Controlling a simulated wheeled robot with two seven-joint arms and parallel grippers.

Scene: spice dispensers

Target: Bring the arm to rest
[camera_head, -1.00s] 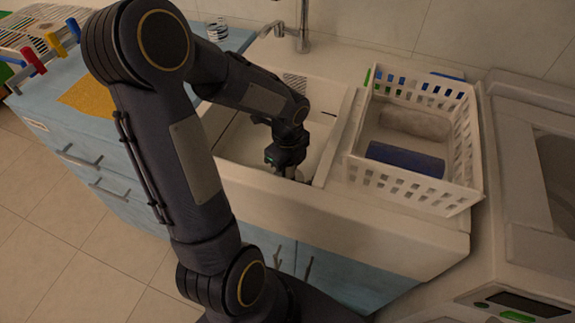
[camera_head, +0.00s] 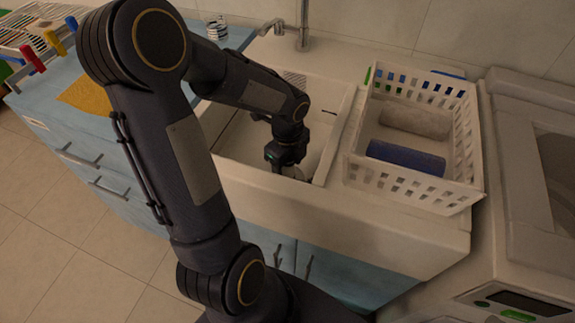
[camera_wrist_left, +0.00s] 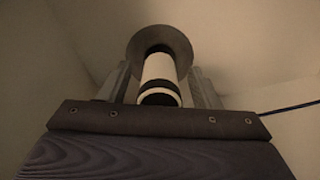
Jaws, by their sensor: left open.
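My left gripper (camera_head: 284,168) reaches down into the white sink (camera_head: 228,150). It also shows in the wrist view (camera_wrist_left: 160,85), where its two fingers stand apart. Between the fingers is a white cylinder with black bands (camera_wrist_left: 159,70), and a dark flared disc (camera_wrist_left: 160,42) surrounds its far end. I cannot tell whether the fingers touch it. In the head view the gripper and forearm mostly hide this object. My right gripper is not in view.
A white perforated basket (camera_head: 425,193) holding a rolled blue cloth (camera_head: 405,158) stands right of the sink. A faucet (camera_head: 302,30) rises behind the sink. A blue counter (camera_head: 60,110) with a striped container (camera_head: 217,28) lies left. A white machine (camera_head: 530,210) stands right.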

